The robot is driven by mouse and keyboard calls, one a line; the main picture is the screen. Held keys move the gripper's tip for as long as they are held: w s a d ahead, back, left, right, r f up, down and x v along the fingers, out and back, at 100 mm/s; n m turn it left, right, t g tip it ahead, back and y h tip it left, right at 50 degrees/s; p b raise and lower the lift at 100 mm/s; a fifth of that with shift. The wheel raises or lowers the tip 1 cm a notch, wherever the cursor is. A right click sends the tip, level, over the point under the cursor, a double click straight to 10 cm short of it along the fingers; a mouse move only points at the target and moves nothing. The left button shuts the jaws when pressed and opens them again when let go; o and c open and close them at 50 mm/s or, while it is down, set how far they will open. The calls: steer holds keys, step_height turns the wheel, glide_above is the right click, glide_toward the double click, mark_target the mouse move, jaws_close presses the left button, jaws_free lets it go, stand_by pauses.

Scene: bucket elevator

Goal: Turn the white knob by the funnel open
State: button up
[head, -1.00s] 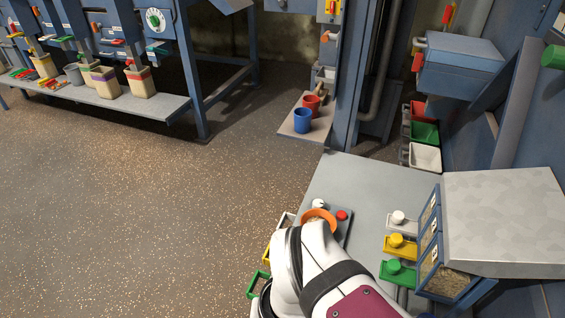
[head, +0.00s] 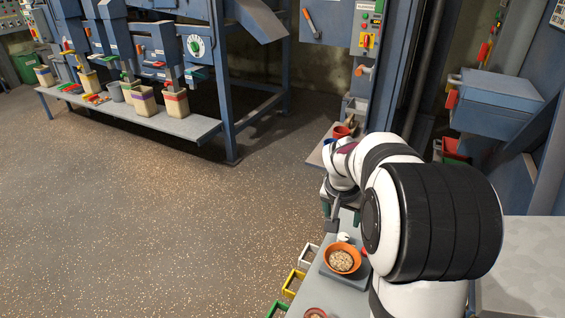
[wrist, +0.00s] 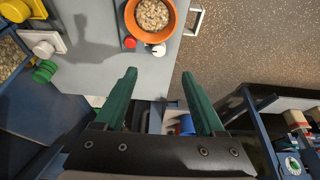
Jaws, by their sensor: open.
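An orange round bowl-like funnel (head: 343,260) holding pale grain sits on a grey plate on the table; it also shows at the top of the wrist view (wrist: 151,14). A white knob (head: 344,237) is at its far edge, and in the wrist view the white knob (wrist: 158,50) is just below the funnel. A red knob (wrist: 129,43) is beside it. My gripper (head: 340,212) is beyond the knob in the head view. In the wrist view my gripper (wrist: 159,72) has its green fingers wide apart, empty, not touching the white knob.
A blue cup (wrist: 187,125) shows between the fingers, farther off. White (head: 309,255) and yellow (head: 293,283) handles stick out from the table's left side.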

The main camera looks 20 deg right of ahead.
mark_target(344, 236)
steer(key=x, duration=1.1)
steer(key=w+d+x, duration=0.1)
steer(key=x, duration=0.4)
steer(key=shift+d+f, duration=0.1)
steer(key=shift+d, duration=0.05)
jaws_close()
